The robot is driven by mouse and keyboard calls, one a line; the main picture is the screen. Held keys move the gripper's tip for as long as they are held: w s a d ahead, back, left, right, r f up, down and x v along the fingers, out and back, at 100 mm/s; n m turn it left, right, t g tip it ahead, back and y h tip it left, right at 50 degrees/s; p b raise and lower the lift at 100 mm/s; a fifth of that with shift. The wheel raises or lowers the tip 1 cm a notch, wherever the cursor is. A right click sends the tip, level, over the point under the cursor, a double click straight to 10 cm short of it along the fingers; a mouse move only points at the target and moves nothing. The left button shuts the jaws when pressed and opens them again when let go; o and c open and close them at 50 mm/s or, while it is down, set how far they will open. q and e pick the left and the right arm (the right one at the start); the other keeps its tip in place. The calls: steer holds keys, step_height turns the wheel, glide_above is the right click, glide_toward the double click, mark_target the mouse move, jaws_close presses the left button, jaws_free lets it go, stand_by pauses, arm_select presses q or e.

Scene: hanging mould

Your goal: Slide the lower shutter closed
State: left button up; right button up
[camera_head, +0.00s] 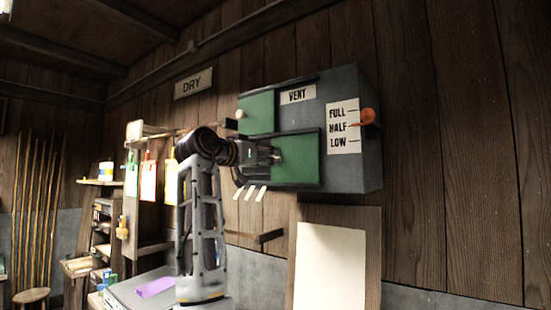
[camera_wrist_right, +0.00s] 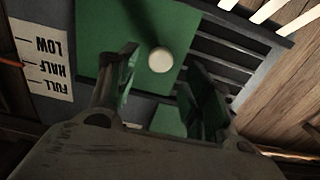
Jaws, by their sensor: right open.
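The grey vent box (camera_head: 348,172) hangs on the plank wall. Its lower shutter (camera_head: 304,160) is a green panel on the lower front, with dark slats (camera_wrist_right: 228,50) uncovered beside it in the wrist view. A round white knob (camera_wrist_right: 160,60) stands out from this shutter. My right gripper (camera_head: 274,155) is at the shutter's left part. In the wrist view its open fingers (camera_wrist_right: 161,66) are on either side of the knob, with gaps visible; contact cannot be told. The upper shutter (camera_head: 258,112) is green, with its own pale knob (camera_head: 240,113). My left gripper is out of view.
An orange lever (camera_head: 367,116) sticks out by the FULL, HALF, LOW label (camera_head: 343,127). Several pale strips (camera_head: 249,193) are just below the box. A pale board (camera_head: 329,265) stands below it. Coloured tags (camera_head: 148,178) hang at the left. Wall to the right is clear.

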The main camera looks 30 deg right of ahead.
mark_target(291, 159)
steer(key=p+x, duration=0.1)
steer(key=x, duration=0.4)
steer(key=shift+w+d, duration=0.15)
steer(key=shift+d, duration=0.25)
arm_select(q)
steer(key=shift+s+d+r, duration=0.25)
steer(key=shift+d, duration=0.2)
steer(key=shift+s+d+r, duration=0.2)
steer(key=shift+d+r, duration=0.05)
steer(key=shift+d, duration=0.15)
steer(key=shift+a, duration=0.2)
arm_select(e)
steer(key=shift+c, duration=0.3)
jaws_close()
